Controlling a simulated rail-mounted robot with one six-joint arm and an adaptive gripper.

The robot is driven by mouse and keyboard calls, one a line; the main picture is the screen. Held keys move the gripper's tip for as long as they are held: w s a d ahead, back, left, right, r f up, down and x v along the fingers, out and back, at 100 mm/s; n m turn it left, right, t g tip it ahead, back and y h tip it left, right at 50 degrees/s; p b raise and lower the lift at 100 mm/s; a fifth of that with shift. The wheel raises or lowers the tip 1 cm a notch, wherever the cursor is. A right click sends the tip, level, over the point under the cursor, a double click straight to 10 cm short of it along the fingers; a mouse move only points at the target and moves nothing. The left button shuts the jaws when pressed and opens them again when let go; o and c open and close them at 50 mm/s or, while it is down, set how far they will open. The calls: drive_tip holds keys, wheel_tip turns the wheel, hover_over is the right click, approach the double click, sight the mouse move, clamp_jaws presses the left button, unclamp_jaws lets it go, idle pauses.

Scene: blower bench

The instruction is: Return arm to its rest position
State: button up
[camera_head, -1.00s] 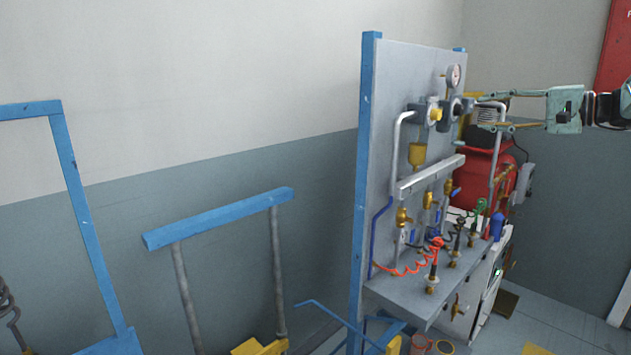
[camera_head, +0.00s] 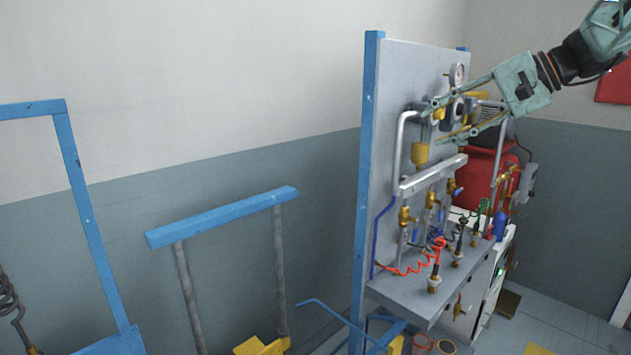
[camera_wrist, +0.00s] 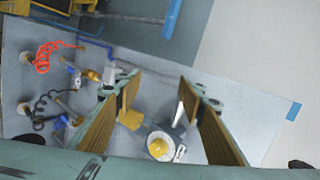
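My gripper (camera_head: 432,122) is pale green with two long fingers spread apart. In the head view it reaches in from the upper right, in front of the upper part of the grey blower panel (camera_head: 403,75). The fingers point down and left, and nothing is between them. In the wrist view both fingers (camera_wrist: 160,98) stand wide apart with brown pads. A yellow-and-white fitting (camera_wrist: 160,146) shows beyond the gap. I cannot tell how far the fingertips are from the panel fittings.
The panel carries a gauge (camera_head: 457,74), a yellow filter bowl (camera_head: 420,153), brass valves and a red coiled hose (camera_head: 412,268). A red tank (camera_head: 482,180) stands behind. Blue-topped rails (camera_head: 222,217) stand at left.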

drive_tip(key=s+a+f+n+g+h, duration=0.15)
drive_tip(key=s+a, duration=0.25)
drive_tip(key=s, duration=0.5)
drive_tip(key=s+a+f+g+h, duration=0.15)
drive_tip(key=s+a, duration=0.25)
drive_tip(key=s, duration=0.4)
drive_tip(key=s+a+f+n+h, duration=0.1)
drive_tip(key=s+a+f, duration=0.3)
drive_tip(key=s, duration=0.5)
drive_tip(key=s+f+n+h, duration=0.1)
drive_tip(key=s+f, duration=0.2)
drive_tip(key=s, duration=0.6)
drive_tip(key=s+d+f+n+h, duration=0.1)
drive_tip(key=s+f, duration=0.3)
drive_tip(key=s, duration=0.5)
drive_tip(key=s+d+f+n+h, duration=0.1)
drive_tip(key=s+f+n+h, duration=0.1)
drive_tip(key=s, duration=0.7)
drive_tip(key=shift+f+h, duration=0.6)
drive_tip(key=shift+f, duration=0.25)
drive_tip(key=shift+d, duration=0.1)
